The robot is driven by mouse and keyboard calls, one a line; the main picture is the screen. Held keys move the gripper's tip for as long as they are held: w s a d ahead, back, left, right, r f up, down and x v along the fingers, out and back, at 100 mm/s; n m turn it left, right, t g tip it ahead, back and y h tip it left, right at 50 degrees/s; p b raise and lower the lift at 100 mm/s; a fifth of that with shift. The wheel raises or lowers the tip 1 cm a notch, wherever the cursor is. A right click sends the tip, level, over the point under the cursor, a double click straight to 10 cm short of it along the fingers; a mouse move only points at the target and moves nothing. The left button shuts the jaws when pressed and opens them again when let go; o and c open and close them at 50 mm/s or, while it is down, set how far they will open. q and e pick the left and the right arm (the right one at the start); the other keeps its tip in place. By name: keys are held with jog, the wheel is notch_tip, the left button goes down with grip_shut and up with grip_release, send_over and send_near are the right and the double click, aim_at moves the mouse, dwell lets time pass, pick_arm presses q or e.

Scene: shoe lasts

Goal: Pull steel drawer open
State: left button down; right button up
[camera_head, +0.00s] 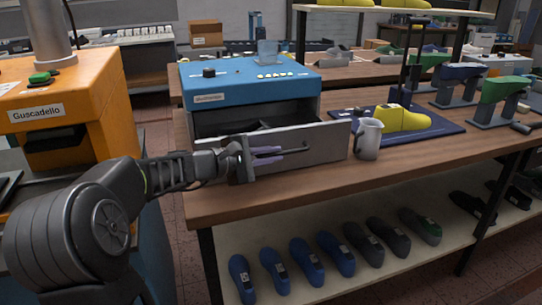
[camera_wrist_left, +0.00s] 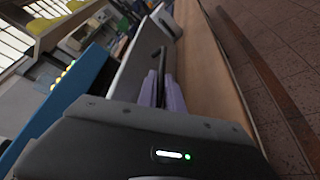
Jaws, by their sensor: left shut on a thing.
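The steel drawer (camera_head: 325,146) sits in the blue machine (camera_head: 250,80) on the wooden table. It stands partly open, with its dark inside showing behind the front panel. A dark bar handle (camera_head: 293,151) runs along the front panel. My left gripper (camera_head: 268,155), with purple fingers, is at the left part of the drawer front and shut on the handle. In the left wrist view the purple fingers (camera_wrist_left: 162,92) close around the dark handle (camera_wrist_left: 162,62) beside the drawer's front panel (camera_wrist_left: 135,60). My right gripper is not in view.
A metal pitcher (camera_head: 368,139) stands close to the drawer's right end. A yellow shoe last (camera_head: 402,118) lies on a blue mat to the right. An orange machine (camera_head: 70,110) is at the left. Several shoe lasts (camera_head: 306,262) lie on the lower shelf.

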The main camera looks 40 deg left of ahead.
pick_arm(q)
jog(key=c, duration=1.5)
grip_release()
jog(key=v, duration=0.7)
jog(key=shift+s+a, duration=0.15)
jog(key=shift+s, duration=0.2)
jog(key=shift+s, duration=0.1)
